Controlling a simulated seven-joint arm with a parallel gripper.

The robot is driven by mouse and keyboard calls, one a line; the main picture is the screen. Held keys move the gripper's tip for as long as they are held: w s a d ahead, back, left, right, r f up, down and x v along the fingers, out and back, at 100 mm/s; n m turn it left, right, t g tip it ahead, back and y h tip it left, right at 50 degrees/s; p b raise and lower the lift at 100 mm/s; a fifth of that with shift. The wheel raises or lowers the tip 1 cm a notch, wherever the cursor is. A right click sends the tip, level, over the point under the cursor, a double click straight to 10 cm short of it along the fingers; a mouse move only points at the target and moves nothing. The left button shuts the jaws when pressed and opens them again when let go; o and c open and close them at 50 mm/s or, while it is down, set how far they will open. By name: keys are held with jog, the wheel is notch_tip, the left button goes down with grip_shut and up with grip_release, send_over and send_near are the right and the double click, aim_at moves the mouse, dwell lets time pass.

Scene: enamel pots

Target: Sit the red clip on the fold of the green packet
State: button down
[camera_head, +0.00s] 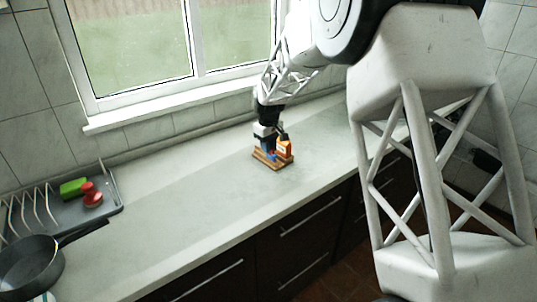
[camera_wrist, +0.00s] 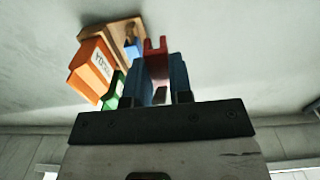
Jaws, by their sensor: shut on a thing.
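The red clip (camera_wrist: 155,56) shows in the wrist view as a dark red forked piece. My gripper (camera_wrist: 166,72) is shut on it between its two blue fingers. The green packet (camera_wrist: 114,92) is partly visible left of the fingers, beside an orange packet (camera_wrist: 93,70); its fold cannot be made out. In the head view my gripper (camera_head: 269,147) is low over a wooden board (camera_head: 263,160), close to the orange packet. There the clip and green packet are hidden or too small to tell.
The wooden board also shows in the wrist view (camera_wrist: 90,34), with a small blue piece (camera_wrist: 133,46) near the clip. The grey counter (camera_head: 190,195) is clear around it. At far left are a dish rack (camera_head: 40,212), a green block (camera_head: 73,188), a red item (camera_head: 92,197) and a pan (camera_head: 30,262).

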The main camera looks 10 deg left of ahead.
jog(key=w+r, duration=0.2)
jog(key=w, duration=0.3)
jog(key=w+r, duration=0.2)
jog(key=w, duration=0.3)
jog(key=w+a+r, duration=0.1)
jog(key=w+r, duration=0.1)
jog(key=w, duration=0.3)
jog(key=shift+w+r, duration=0.15)
jog(key=shift+r, duration=0.05)
jog(key=shift+f, duration=0.15)
jog(key=shift+f, duration=2.05)
jog(key=shift+f, duration=1.25)
dwell(0.9)
jog(key=c, duration=0.9)
grip_release()
jog(key=shift+c, duration=0.2)
jog(key=shift+r, duration=3.9)
